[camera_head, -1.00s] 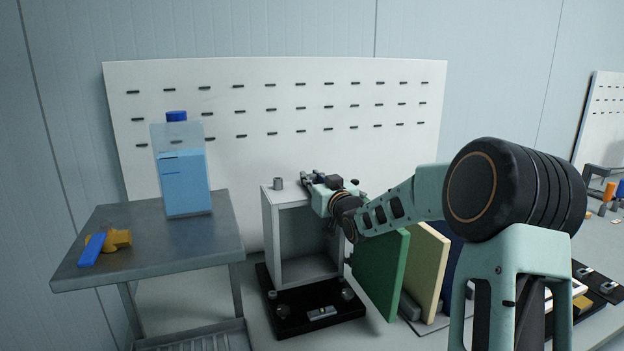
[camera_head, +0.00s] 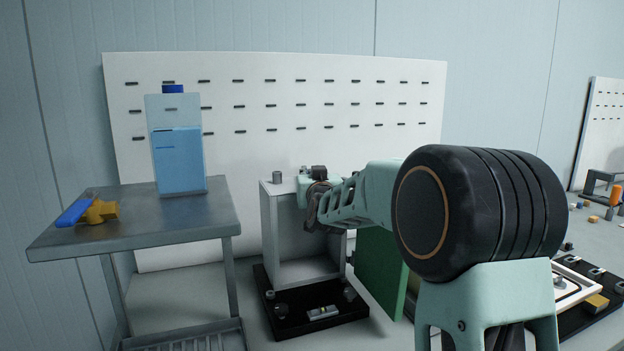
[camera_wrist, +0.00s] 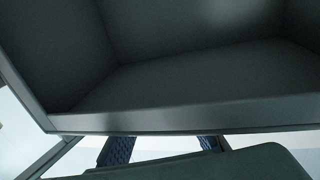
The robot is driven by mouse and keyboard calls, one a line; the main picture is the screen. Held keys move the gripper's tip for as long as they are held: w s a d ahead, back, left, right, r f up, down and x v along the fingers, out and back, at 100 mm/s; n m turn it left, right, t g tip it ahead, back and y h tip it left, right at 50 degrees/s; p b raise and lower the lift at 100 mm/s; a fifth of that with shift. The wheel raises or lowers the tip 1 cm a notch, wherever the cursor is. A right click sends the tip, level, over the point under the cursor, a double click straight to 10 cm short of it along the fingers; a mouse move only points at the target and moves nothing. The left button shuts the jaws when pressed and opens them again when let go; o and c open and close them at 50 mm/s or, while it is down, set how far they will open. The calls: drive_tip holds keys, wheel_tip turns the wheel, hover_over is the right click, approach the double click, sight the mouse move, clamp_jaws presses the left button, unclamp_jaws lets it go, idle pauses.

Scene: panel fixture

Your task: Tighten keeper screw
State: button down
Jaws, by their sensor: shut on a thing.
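A grey open-fronted box (camera_head: 268,232) stands upright on a black base plate (camera_head: 290,325). I cannot make out the keeper screw clearly.
A metal side table (camera_head: 135,218) at the left holds a blue bottle (camera_head: 180,160) and a yellow-and-blue tool (camera_head: 90,212). A green panel (camera_head: 378,270) stands close right of the box. A white slotted board (camera_head: 240,70) rises behind. My arm covers much of the right.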

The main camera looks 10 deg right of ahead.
drive_tip(key=c, duration=2.1)
unclamp_jaws()
drive_tip(key=s, duration=1.2)
drive_tip(key=shift+a, duration=0.25)
